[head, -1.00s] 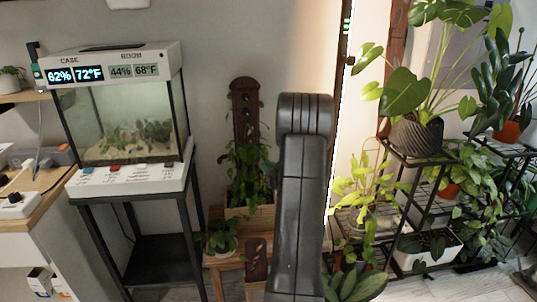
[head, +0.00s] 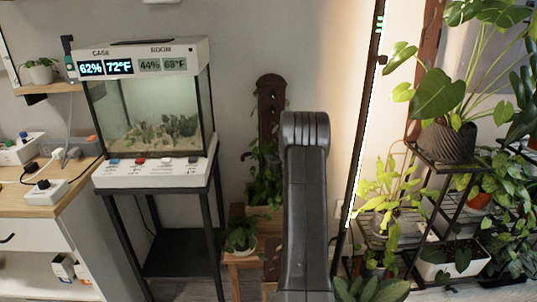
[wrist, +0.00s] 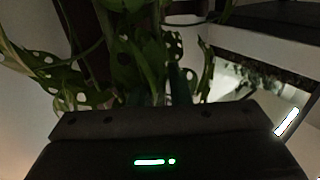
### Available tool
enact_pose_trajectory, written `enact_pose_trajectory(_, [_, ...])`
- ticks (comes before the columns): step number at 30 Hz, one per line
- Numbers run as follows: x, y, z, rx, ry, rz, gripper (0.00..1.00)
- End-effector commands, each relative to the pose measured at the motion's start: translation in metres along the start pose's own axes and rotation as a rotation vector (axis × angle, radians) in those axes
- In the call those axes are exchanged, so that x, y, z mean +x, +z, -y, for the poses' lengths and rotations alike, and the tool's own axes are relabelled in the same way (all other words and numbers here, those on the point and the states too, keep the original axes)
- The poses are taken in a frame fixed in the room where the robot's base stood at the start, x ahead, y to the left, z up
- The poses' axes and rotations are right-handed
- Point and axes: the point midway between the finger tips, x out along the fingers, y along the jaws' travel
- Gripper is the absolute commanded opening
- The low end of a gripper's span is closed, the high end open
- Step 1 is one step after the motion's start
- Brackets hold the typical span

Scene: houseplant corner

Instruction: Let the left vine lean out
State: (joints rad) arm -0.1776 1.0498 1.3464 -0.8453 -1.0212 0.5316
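A leafy green vine (head: 262,165) grows against a tall dark-brown board with holes (head: 270,98), left of my arm in the head view. Its wooden planter (head: 262,212) stands below, partly hidden by my arm. I cannot tell for sure that this is the left vine. In the wrist view, leaves with holes (wrist: 125,75) hang close beyond my gripper (wrist: 155,125), in front of a dark upright. My gripper's dark body with a green light fills the bottom. Its fingertips do not show clearly, so I cannot tell its opening or any contact with leaves.
A glass case (head: 152,115) on a black stand is at left, beside a wooden-topped counter (head: 60,185). A small potted plant (head: 240,238) sits low beside the planter. A thin lit pole (head: 363,130) and black plant shelves (head: 440,160) stand at right.

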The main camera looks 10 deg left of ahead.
Motion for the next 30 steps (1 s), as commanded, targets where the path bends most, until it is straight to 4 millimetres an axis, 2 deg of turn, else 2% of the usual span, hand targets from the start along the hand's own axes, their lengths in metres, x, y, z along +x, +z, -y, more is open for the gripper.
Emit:
enact_pose_trajectory(11, [0.006, 0.0, 0.0, 0.001, 0.001, 0.0, 0.17])
enact_pose_trajectory(14, [0.006, 0.0, 0.0, 0.001, 0.001, 0.0, 0.0])
enact_pose_trajectory(23, [0.007, 0.0, 0.001, -0.003, 0.0, 0.002, 0.0])
enact_pose_trajectory(30, [0.015, 0.0, 0.014, -0.061, -0.002, 0.042, 0.0])
